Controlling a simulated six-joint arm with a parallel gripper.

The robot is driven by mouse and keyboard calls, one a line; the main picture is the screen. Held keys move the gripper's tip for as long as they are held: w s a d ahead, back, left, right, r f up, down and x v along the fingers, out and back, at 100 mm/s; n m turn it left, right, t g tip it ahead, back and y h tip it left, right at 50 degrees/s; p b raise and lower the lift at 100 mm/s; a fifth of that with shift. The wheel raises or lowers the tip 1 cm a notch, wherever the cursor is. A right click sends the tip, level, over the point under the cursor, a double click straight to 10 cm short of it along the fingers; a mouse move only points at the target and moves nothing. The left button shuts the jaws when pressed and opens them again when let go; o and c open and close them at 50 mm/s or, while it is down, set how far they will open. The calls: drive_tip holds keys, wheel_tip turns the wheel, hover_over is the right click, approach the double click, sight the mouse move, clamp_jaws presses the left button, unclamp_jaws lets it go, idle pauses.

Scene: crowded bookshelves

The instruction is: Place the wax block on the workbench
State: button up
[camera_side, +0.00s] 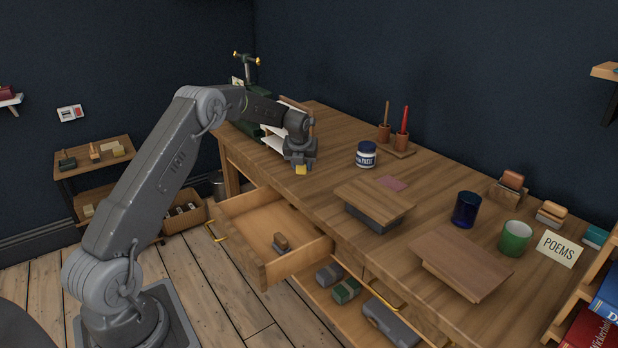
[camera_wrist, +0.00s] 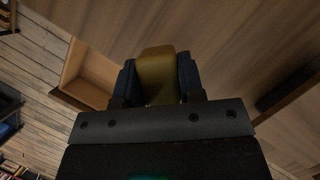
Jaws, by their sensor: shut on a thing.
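My gripper (camera_side: 301,168) is shut on a small yellow wax block (camera_side: 301,170). It also shows in the wrist view (camera_wrist: 157,80), with the wax block (camera_wrist: 157,70) between the two dark fingers. The gripper points down over the left part of the wooden workbench (camera_side: 318,199), close to its front edge. In the wrist view the wood of the bench top lies beyond the block. Whether the block's underside touches the bench is unclear.
An open drawer (camera_side: 255,225) below holds a small brush-like item. A paste jar (camera_side: 366,154), a wooden press board (camera_side: 375,200), a blue cup (camera_side: 466,208) and a green mug (camera_side: 515,238) stand to the right. Bench top between gripper and board is clear.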

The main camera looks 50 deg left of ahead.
sight(307, 185)
drive_tip(key=shift+w+d+f, duration=0.4)
drive_tip(key=shift+w+f, duration=0.05)
drive_tip(key=shift+w, duration=0.2)
drive_tip(key=shift+f, duration=2)
drive_tip(key=shift+f, duration=0.2)
drive_tip(key=o, duration=0.9)
drive_tip(key=shift+r, duration=0.1)
